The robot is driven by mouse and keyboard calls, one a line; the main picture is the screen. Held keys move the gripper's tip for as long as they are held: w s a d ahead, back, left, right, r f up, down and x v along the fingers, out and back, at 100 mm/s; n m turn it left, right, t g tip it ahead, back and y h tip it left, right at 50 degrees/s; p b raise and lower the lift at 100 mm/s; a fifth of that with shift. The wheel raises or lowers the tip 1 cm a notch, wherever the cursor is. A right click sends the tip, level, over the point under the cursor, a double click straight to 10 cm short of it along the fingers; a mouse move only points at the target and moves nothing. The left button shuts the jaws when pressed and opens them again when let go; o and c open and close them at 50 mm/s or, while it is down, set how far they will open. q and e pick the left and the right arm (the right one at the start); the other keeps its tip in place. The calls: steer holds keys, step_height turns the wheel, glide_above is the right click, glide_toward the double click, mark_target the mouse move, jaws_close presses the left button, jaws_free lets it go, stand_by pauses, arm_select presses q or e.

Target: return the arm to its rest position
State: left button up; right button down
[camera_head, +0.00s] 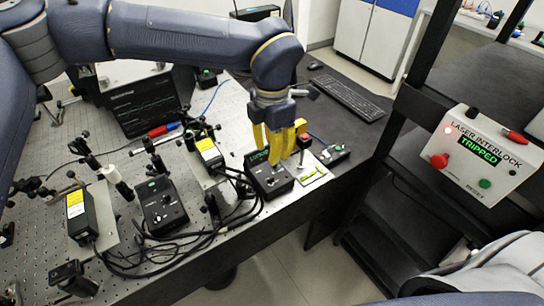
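My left arm reaches in from the upper left across the bench. Its gripper (280,146), with yellow fingers, points down above a black control box (270,181) near the bench's front right edge. The fingers overlap in this view, so I cannot tell whether they are open or shut, or whether they touch the box. My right gripper is not in view; a pale grey and dark arm part, likely mine, shows at the lower right.
The perforated bench (230,95) holds optics, cables, a second black box (160,205) and a dark screen (143,102). A keyboard (348,97) lies behind the gripper. At right, a laser interlock box (470,175) reads "TRIPPED" beside a black rack (420,120).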

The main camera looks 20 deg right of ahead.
arm_select(q)
steer(key=shift+r, duration=0.4)
